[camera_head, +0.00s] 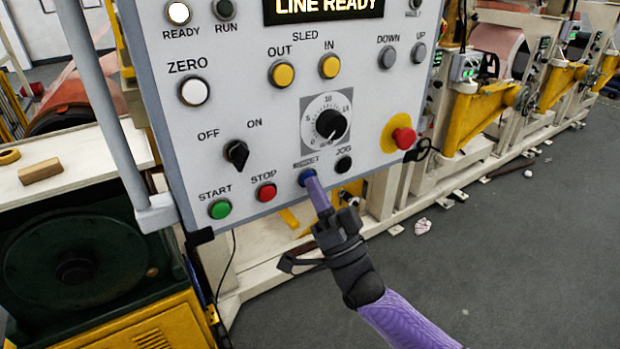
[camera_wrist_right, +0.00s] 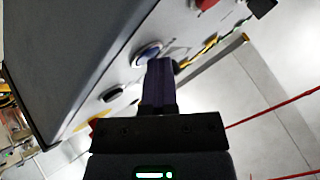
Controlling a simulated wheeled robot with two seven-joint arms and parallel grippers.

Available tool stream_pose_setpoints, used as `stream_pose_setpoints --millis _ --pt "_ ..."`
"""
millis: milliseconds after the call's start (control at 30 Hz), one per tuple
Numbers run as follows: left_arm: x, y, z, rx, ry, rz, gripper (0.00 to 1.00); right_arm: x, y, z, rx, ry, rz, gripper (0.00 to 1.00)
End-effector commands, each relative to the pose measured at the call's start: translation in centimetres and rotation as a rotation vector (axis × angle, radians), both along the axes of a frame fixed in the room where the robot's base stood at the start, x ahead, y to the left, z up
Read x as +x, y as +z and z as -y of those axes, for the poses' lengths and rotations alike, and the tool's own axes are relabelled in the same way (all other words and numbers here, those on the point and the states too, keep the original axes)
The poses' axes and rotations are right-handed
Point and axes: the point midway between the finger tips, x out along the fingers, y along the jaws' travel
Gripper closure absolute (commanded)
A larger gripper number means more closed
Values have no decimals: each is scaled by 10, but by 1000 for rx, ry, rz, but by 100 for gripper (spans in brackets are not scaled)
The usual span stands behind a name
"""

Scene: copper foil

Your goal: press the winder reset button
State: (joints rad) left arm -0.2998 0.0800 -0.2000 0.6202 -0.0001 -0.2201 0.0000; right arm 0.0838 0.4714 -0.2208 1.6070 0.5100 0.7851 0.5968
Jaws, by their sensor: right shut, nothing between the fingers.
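The grey control panel (camera_head: 225,110) fills the upper left of the head view. Its blue reset button (camera_head: 304,174) sits in the bottom row, between the red stop button and the black jog button. The label above it is partly legible. My right gripper (camera_head: 311,180) is shut and empty, with its purple fingertips at the blue button, covering part of it. In the right wrist view the blue button (camera_wrist_right: 147,54) shows just beyond the fingertips (camera_wrist_right: 159,62). I cannot tell whether they touch or whether the button is pushed in. My left gripper is not in view.
The red stop button (camera_head: 266,192), black jog button (camera_head: 343,164) and green start button (camera_head: 220,209) are close by. A red emergency knob (camera_head: 404,138) sticks out at the right. The display (camera_head: 325,7) reads LINE READY. Grey floor (camera_head: 510,240) at right is mostly clear.

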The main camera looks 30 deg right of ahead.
Motion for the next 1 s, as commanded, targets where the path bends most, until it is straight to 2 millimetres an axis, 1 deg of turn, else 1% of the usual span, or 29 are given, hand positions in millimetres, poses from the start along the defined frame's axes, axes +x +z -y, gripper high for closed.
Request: stream_pose_setpoints --millis 333,633,1000 --pt "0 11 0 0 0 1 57 -16 1 1 -1 -1 -1 100" --pt "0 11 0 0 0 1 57 -19 0 1 -1 -1 0 100" --pt "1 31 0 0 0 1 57 -54 1 4 -1 0 -4 100"
